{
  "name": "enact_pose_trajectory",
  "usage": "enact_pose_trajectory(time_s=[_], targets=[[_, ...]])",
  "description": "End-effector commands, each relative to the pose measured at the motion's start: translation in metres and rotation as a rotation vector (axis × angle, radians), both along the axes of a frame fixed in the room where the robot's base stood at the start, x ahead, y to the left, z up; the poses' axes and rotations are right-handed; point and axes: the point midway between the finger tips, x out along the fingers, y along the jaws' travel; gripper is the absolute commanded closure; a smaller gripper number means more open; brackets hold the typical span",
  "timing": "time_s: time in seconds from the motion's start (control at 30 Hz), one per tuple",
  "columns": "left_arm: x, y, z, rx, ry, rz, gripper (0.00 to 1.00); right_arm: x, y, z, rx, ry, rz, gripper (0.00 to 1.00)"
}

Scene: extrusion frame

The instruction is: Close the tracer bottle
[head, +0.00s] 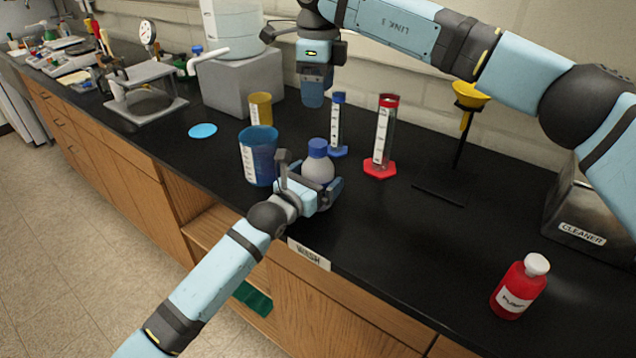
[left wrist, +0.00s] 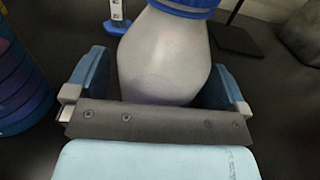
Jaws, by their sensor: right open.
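A pale grey bottle with a blue cap (head: 318,147) on its neck stands upright near the bench's front edge; I take it as the tracer bottle (head: 317,171). My left gripper (head: 322,190) has its fingers around the bottle's body. In the left wrist view the bottle (left wrist: 163,60) is between the two blue fingers, close against them, with the lower rim of the blue cap (left wrist: 185,7) at the top. Whether the cap is fully tightened cannot be seen. My right gripper (head: 313,95) points down above and behind the bottle, open, apart from the cap.
A blue beaker (head: 258,158) stands just left of the bottle. A blue-based cylinder (head: 337,125) and a red-based cylinder (head: 382,140) stand behind it. A yellow funnel stand (head: 459,150) is farther right. A red bottle (head: 518,288) stands at front right, with clear bench between.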

Motion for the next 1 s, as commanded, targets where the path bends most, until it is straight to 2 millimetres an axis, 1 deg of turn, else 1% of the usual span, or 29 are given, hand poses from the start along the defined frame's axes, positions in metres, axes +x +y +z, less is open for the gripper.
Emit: enact_pose_trajectory(time_s=[0.2,0.33,0.47,0.7,0.8,0.9,1.0], targets=[[-0.001,0.001,0.000,-0.001,-0.001,0.000,0.00,0.000,0.000,0.000,0.000,0.000,0.000,0.31],[-0.011,0.009,-0.001,0.002,0.000,0.000,0.00,0.000,0.000,-0.001,0.000,0.000,0.000,0.31],[-0.032,0.024,-0.001,0.002,-0.002,0.000,0.00,0.000,0.000,-0.002,0.000,0.000,0.000,0.31],[-0.077,0.056,-0.001,0.004,-0.002,-0.001,0.00,0.000,0.000,-0.004,0.000,0.000,0.000,0.31],[-0.092,0.067,-0.001,0.002,0.000,-0.001,0.00,0.000,0.000,-0.005,0.000,0.000,0.000,0.31],[-0.103,0.075,-0.001,0.002,0.000,0.000,0.00,0.000,0.000,-0.005,0.000,0.000,0.000,0.31],[-0.109,0.079,0.000,0.001,0.001,0.000,0.00,0.000,0.000,-0.005,0.000,0.000,0.000,0.31]])
